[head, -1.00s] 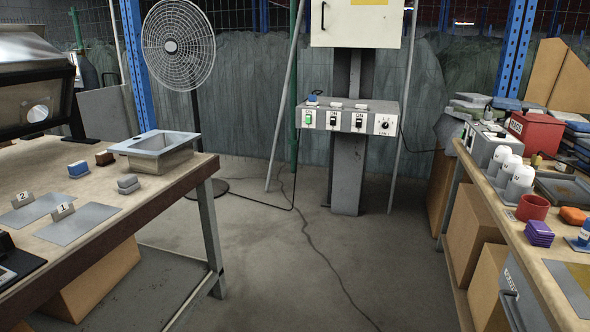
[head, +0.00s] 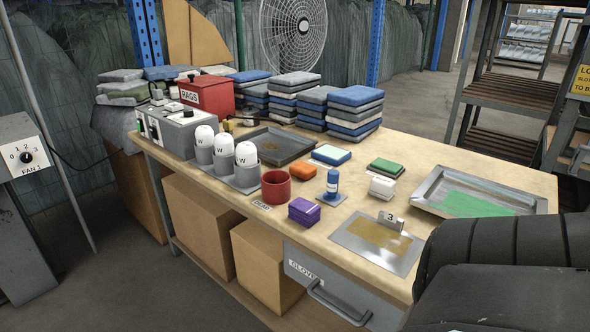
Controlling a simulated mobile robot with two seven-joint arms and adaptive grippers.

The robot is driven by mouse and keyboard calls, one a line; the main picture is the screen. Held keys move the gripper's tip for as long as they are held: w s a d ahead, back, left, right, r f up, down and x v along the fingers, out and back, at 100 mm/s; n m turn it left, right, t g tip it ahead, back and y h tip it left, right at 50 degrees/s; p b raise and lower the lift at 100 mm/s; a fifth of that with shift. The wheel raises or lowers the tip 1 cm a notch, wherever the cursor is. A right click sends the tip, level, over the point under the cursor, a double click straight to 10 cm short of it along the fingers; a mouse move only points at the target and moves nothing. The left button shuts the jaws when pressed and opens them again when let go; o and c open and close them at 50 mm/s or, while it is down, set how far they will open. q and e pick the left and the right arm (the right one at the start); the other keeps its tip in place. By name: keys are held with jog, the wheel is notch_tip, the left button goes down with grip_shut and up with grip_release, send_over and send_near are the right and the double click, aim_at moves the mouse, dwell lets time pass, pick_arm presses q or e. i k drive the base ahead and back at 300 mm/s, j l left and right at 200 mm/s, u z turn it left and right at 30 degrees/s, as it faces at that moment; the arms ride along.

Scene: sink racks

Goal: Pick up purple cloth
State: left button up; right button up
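The purple cloth (head: 304,211) is a small folded stack near the front edge of the workbench (head: 400,146) in the head view. A black link of my arm fills the lower right corner. Neither of my grippers shows in the view.
White-domed containers marked W (head: 222,157) stand left of the red cup. A plate marked 3 (head: 377,243) and a metal tray (head: 478,197) lie to the right. A drawer with a handle (head: 338,299) is below.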

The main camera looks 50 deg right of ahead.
aim_at(304, 212)
jog(key=i+u, duration=0.1)
jog(key=i, duration=0.75)
jog(key=i+l, duration=0.15)
jog(key=i, duration=0.65)
jog(key=i+z, duration=0.2)
jog(key=z, duration=0.15)
jog(key=i+j+z, duration=0.15)
jog(key=z, duration=0.2)
jog(key=i+j+z, duration=0.2)
jog(key=z, duration=2)
jog(key=i+j, duration=0.05)
jog(key=j, duration=0.05)
